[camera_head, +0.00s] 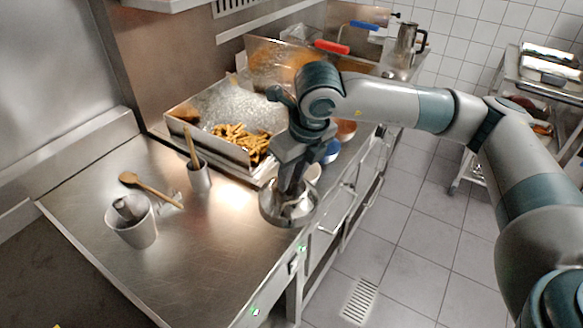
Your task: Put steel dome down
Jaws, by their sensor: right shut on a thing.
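The steel dome (270,211) is a round, shiny metal piece under my right gripper (291,188). My right arm comes in from the right, and its gripper points down and is shut on the dome. The dome is near the front edge of the steel counter (190,265), partly over the edge in this view. I cannot tell whether it touches the counter. The gripper hides part of the dome's top. My left gripper is not in view.
A metal tray of fries (185,116) stands behind the dome. The counter's front left is clear. A wheeled rack (510,90) stands at the right.

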